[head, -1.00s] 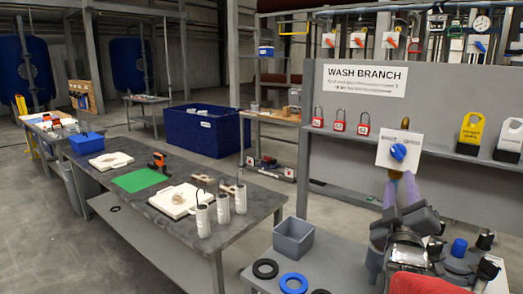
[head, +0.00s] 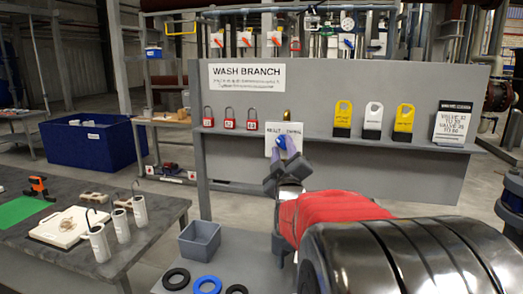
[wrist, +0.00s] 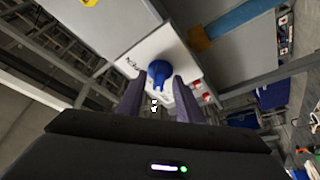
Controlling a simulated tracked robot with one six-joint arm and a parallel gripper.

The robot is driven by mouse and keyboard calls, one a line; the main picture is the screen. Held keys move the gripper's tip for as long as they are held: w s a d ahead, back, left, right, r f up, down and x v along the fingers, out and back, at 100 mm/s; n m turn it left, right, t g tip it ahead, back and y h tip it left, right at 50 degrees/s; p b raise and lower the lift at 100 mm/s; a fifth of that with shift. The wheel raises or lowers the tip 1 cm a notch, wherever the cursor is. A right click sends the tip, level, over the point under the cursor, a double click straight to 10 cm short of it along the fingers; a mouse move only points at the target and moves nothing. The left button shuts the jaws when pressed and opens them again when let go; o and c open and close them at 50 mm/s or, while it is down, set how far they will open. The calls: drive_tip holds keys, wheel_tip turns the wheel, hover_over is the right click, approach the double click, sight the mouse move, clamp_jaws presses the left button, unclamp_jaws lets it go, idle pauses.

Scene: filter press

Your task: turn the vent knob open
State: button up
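The vent knob is a blue rotary knob on a white plate (head: 272,149) fixed at the shelf edge of the grey panel. My gripper (wrist: 157,84) is open, with one dark finger on each side of the knob's near end. I cannot tell whether the fingers touch it.
Red padlocks (head: 230,118) stand left of the plate, and yellow and white lockout tags (head: 373,120) to its right on the shelf. Below is a grey table with a grey bin (head: 200,240) and rings (head: 207,285). A workbench (head: 150,215) is at left.

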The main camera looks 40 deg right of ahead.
clamp_jaws()
drive_tip(key=shift+a, duration=0.15)
idle(0.5)
